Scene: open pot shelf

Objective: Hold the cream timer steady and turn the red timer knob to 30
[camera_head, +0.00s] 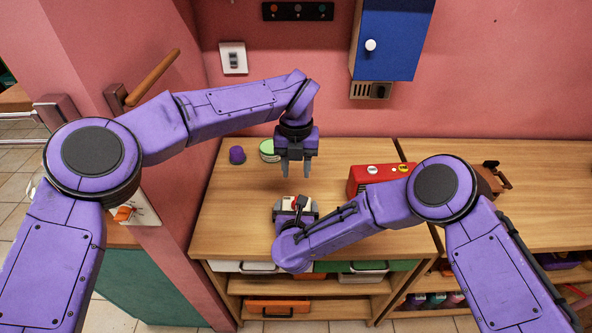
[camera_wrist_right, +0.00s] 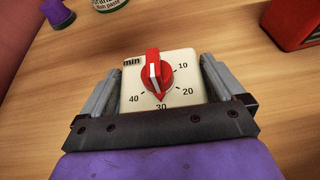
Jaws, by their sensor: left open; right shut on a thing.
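The cream timer (camera_wrist_right: 185,68) lies on the wooden table, its dial face toward the right wrist camera. Its red knob (camera_wrist_right: 153,75) has a white pointer line running up and down in the picture, with the narrow tip toward 30. The printed 10, 20, 30 and 40 are readable. My right gripper (camera_wrist_right: 157,88) is shut on the timer, one finger along each side. In the head view the timer (camera_head: 290,203) is partly hidden by my right wrist. My left gripper (camera_head: 297,170) is open and empty, pointing down above the table just behind the timer.
A purple cup-like object (camera_head: 237,155) and a green-topped can (camera_head: 268,150) stand at the back left. A red box (camera_head: 372,177) stands right of the timer, close to my right forearm. A blue cabinet (camera_head: 392,40) hangs on the pink wall. The table's left part is clear.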

